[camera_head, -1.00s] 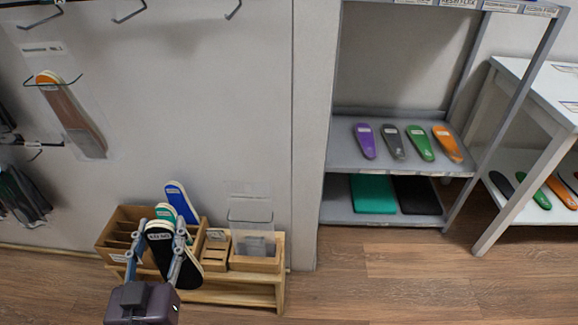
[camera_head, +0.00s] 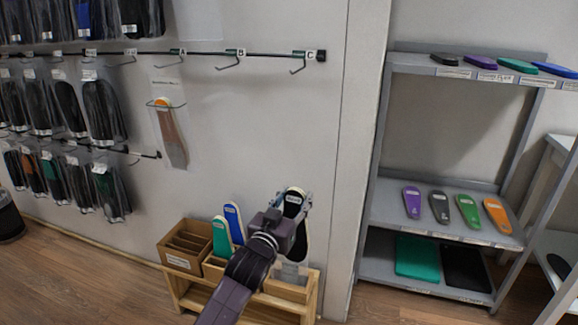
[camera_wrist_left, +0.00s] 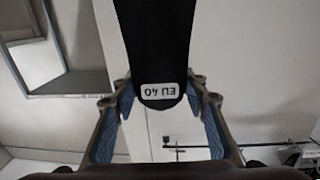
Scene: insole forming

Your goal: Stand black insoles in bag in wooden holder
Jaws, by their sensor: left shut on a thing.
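My left gripper (camera_head: 296,203) is shut on the black insoles (camera_head: 293,206), holding them upright above the right end of the low wooden stand. The wooden holder (camera_head: 287,290) is at the right end of the stand, below the insoles. The clear bag (camera_head: 290,271) in it is mostly hidden behind my arm and the insoles. I cannot tell whether the insole ends are inside the bag. My right gripper is out of view.
A divided box (camera_head: 182,261) and upright green (camera_head: 221,237) and blue (camera_head: 234,222) insoles stand to the left. A grey shelf (camera_head: 452,232) with insoles is to the right, past a wall edge. Bagged insoles hang on wall hooks.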

